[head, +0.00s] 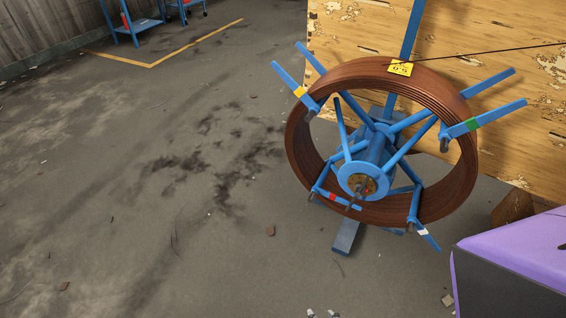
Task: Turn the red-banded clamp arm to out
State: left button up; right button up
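The red-banded clamp arm (335,197) is a short blue bar at the lower left of the blue reel's front. It points right and slightly down, across the lower front of the brown pipe coil (460,185), toward the hub (360,183). The yellow-banded arm (299,91) points outward to the upper left. The green-banded arm (485,119) points outward to the right. The white-banded arm (424,233) points outward to the lower right. Neither of my grippers is recognisable in view.
A wooden panel (520,70) stands behind the reel. A purple-topped block (520,245) is at the lower right. Small pale bits (322,313) at the bottom edge are unclear. Blue carts (135,25) stand far left. The floor (130,200) left of the reel is largely clear.

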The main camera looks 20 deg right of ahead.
aim_at(334, 197)
jog(key=l+u, duration=0.15)
jog(key=l, duration=0.3)
jog(key=k+l+u, duration=0.15)
jog(key=l, duration=0.25)
jog(key=l+u, duration=0.15)
jog(key=l, duration=0.3)
jog(key=k+l+u, duration=0.15)
jog(key=l, duration=0.25)
jog(key=k+l+u, duration=0.1)
jog(key=l, duration=0.3)
jog(key=k+l, duration=0.15)
jog(key=l, duration=0.25)
jog(key=k+l, duration=0.15)
jog(key=l, duration=0.25)
jog(key=k+l, duration=0.15)
jog(key=l, duration=0.2)
jog(key=k+l, duration=0.1)
jog(key=l, duration=0.3)
jog(key=k+l+u, duration=0.1)
jog(key=l, duration=0.3)
jog(key=k+l, duration=0.2)
jog(key=l, duration=0.15)
jog(key=k+l, duration=0.15)
jog(key=l, duration=0.25)
